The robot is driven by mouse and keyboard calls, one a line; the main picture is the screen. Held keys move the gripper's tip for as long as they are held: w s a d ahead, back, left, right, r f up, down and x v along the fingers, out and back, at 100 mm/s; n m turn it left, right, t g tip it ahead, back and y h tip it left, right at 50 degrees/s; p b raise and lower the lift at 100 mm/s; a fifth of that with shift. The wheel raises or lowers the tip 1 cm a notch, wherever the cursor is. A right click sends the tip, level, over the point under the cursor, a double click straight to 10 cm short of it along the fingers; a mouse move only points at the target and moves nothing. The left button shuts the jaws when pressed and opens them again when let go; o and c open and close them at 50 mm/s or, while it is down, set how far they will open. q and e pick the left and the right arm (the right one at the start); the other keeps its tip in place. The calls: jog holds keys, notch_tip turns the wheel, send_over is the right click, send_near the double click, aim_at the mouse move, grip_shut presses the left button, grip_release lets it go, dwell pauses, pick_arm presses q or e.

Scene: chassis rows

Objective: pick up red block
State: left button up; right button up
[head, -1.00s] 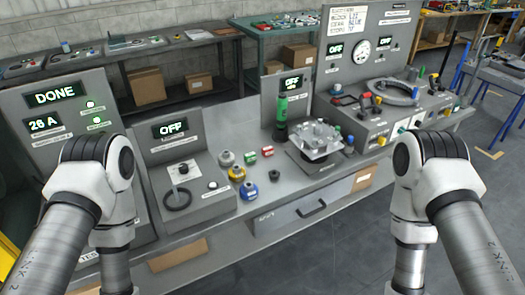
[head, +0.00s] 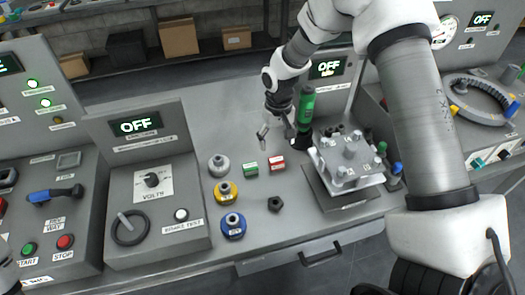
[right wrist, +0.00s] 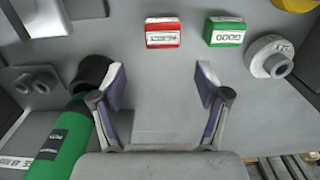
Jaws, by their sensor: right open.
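The red block (head: 277,165) lies on the grey bench, with a white label on its top and side. It also shows in the right wrist view (right wrist: 163,32), at the top, beyond the fingertips. My right gripper (head: 276,132) is above the bench, behind the red block in the head view. In the right wrist view its two fingers (right wrist: 161,84) stand wide apart with nothing between them. The green block (head: 251,170) sits just left of the red one in the head view, apart from it. My left gripper is not in view.
A green cylinder (head: 306,108) stands close beside my right gripper. A metal fixture (head: 348,160) is to the right. Grey (head: 219,165), yellow (head: 226,192) and blue (head: 233,225) round parts stand left of the blocks. A black nut (head: 275,204) lies in front.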

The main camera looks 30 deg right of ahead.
aim_at(276, 158)
jog(key=shift+s+a+f+p, duration=0.2)
jog(key=shift+s+a+f, duration=0.05)
jog(key=shift+s, duration=0.25)
jog(key=shift+s+a+f+p, duration=0.15)
jog(key=shift+s+a+f, duration=0.1)
jog(key=shift+s, duration=0.2)
jog(key=f, duration=0.3)
jog(key=w+f, duration=0.1)
jog(key=f, duration=0.1)
jog(key=shift+w+d+p, duration=0.1)
jog(key=shift+d+p, duration=0.2)
jog(key=shift+a+r, duration=0.1)
jog(key=shift+r, duration=0.1)
jog(key=shift+s+a+r, duration=0.1)
jog(key=shift+s+r, duration=0.05)
jog(key=shift+s, duration=0.15)
jog(key=c, duration=1.2)
